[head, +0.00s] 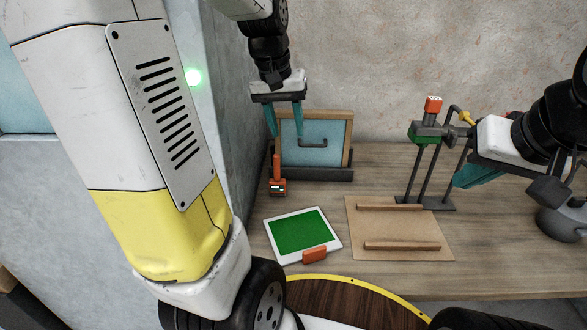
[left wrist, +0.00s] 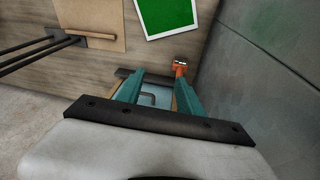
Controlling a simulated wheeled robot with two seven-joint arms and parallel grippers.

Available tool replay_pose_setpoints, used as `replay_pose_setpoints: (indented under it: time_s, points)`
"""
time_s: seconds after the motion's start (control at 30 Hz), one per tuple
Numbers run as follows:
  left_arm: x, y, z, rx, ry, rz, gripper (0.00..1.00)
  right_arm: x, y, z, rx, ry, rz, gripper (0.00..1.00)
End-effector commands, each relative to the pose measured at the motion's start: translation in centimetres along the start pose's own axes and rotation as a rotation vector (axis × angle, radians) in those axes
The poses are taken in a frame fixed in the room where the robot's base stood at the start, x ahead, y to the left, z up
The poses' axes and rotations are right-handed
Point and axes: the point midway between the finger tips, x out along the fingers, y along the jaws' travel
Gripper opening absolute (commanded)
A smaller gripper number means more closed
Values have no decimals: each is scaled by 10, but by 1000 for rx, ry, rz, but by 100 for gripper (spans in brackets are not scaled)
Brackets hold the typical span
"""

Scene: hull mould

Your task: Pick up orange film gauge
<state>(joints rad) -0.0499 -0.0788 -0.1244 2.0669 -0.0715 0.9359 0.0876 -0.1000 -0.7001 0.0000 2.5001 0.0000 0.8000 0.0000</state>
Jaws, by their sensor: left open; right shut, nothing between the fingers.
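The orange film gauge (head: 277,186), an upright orange tool with a thin stem and a small display at its base, stands on the wooden table in front of a blue panel. It also shows in the left wrist view (left wrist: 180,67), beside the right-hand finger. My left gripper (head: 286,134) is open and empty, pointing down above the gauge and in front of the panel. Its teal fingers show in the left wrist view (left wrist: 157,82), with nothing between them. My right gripper (head: 468,179) is shut and empty near the stand at the right.
The blue framed panel (head: 324,155) with a handle stands in a dark holder behind the gauge. A green-faced tablet (head: 298,232) with an orange block (head: 314,255) lies in front. A brown board (head: 390,228) and a dark stand (head: 432,178) are right. A grey wall (head: 222,120) rises at left.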

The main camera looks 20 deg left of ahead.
Motion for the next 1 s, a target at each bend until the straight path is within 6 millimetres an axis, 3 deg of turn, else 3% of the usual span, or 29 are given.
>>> replay_pose_setpoints:
  time_s: [0.2, 0.37, 0.77, 1.0]
  points:
    - [55, -31, -45, -72, -127, -82, 44, 0, 0, 0, 0, 0, 0, 0]
    - [80, -45, -61, -101, -176, -121, 44, 0, 0, 0, 0, 0, 0, 0]
    - [116, -55, -60, -111, -195, -135, 44, 0, 0, 0, 0, 0, 0, 0]
    - [150, -66, -56, -110, -195, -134, 44, 0, 0, 0, 0, 0, 0, 0]
